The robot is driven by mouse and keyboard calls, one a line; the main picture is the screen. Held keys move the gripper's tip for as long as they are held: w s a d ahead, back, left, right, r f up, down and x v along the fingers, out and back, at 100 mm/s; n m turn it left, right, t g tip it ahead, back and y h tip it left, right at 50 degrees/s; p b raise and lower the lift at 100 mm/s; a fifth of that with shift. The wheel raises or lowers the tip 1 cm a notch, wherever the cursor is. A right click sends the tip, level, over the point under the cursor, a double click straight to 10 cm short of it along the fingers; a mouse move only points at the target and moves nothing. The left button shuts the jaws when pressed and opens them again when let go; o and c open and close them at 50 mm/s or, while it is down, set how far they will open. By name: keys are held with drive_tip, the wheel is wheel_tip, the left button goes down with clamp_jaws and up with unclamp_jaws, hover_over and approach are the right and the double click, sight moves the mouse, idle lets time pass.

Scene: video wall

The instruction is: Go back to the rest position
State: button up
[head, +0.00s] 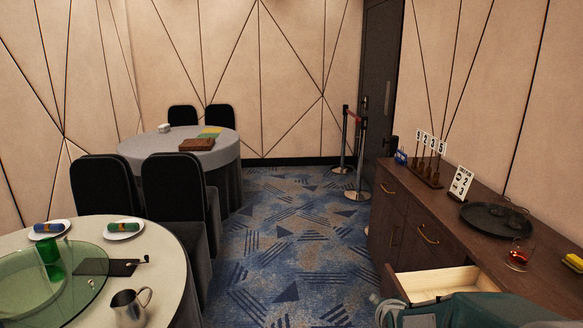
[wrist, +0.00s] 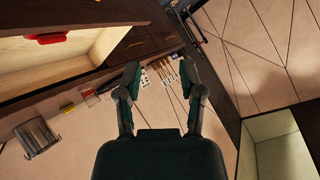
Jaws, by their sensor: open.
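My gripper (wrist: 160,80) is in the wrist view with its two dark green fingers spread apart and nothing between them. In the head view, part of my arm shows at the bottom right, beside the open drawer (head: 437,282) of the dark wooden sideboard (head: 480,231). The gripper's fingertips cannot be made out there. In the wrist view, an open wooden compartment (wrist: 32,68) with a red item (wrist: 47,39) shows at the upper left. A second pale open box (wrist: 281,155) shows at the lower right.
On the sideboard are number stands (head: 428,160), a black round tray (head: 495,219), a glass (head: 517,258) and a yellow item (head: 573,262). Two round tables stand at left, the near one (head: 166,262) with a metal pitcher (head: 129,307). The carpet (head: 287,240) between is clear.

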drive_tip(key=s+a+r+n+g, duration=0.1)
drive_tip(key=s+r+n, duration=0.2)
drive_tip(key=s, duration=0.5)
drive_tip(key=s+a+r+n+g, duration=0.2)
drive_tip(key=s+r+n, duration=0.1)
drive_tip(key=s, duration=0.5)
drive_tip(key=s+a+r+n+g+y, duration=0.1)
drive_tip(key=s+r, duration=0.3)
drive_tip(key=s, duration=0.5)
drive_tip(key=shift+a+n+g, duration=0.55)
drive_tip(key=shift+n+g, duration=0.15)
drive_tip(key=shift+n, duration=0.2)
